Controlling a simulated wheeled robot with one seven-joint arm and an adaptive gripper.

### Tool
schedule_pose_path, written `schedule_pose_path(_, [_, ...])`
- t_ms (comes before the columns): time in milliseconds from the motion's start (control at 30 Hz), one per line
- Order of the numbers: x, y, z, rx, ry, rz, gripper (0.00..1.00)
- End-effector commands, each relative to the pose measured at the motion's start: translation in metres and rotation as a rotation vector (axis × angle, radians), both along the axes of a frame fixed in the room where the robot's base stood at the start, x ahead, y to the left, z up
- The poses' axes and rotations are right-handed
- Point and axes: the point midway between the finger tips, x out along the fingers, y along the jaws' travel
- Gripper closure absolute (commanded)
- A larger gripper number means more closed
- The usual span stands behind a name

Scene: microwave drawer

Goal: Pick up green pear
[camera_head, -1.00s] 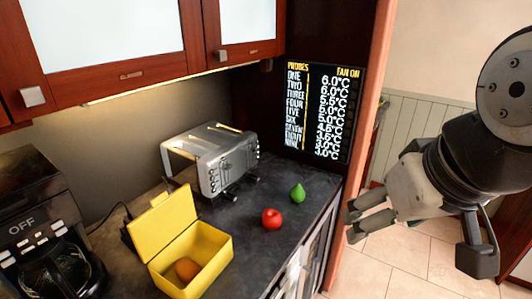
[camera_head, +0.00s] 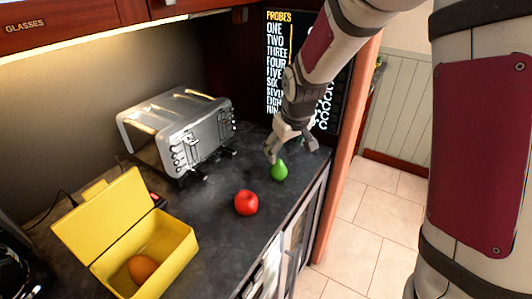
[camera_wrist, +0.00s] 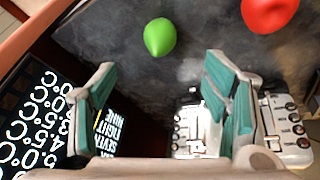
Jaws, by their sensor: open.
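The green pear (camera_head: 279,170) stands on the dark countertop near its front edge, right of the red apple. My gripper (camera_head: 290,149) is just above and behind the pear in the head view, its fingers apart. In the wrist view the pear (camera_wrist: 160,37) lies beyond the fingertips, at the top centre. My gripper (camera_wrist: 160,85) is open there, with its two green-padded fingers empty and spread left and right. The pear is apart from the fingers in the wrist view; in the head view I cannot tell how large the gap is.
The red apple (camera_head: 246,202) is close to the pear and also shows in the wrist view (camera_wrist: 268,10). A silver toaster (camera_head: 180,130) stands behind. An open yellow box (camera_head: 165,262) holds a brown egg-like item (camera_head: 142,268). A display panel (camera_head: 277,70) is behind my arm.

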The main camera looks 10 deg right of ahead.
Motion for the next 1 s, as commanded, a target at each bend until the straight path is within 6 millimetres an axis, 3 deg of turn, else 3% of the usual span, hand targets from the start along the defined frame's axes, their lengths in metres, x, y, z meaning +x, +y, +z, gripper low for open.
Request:
schedule_pose_path(167, [0.009, 0.0, -0.016, -0.004, 0.003, 0.008, 0.31])
schedule_pose_path(533, [0.033, -0.001, -0.074, -0.004, 0.005, 0.007, 0.31])
schedule_pose_path(833, [0.041, -0.001, -0.091, -0.004, 0.003, 0.006, 0.31])
schedule_pose_path(1000, [0.048, -0.001, -0.11, -0.003, 0.005, 0.005, 0.31])
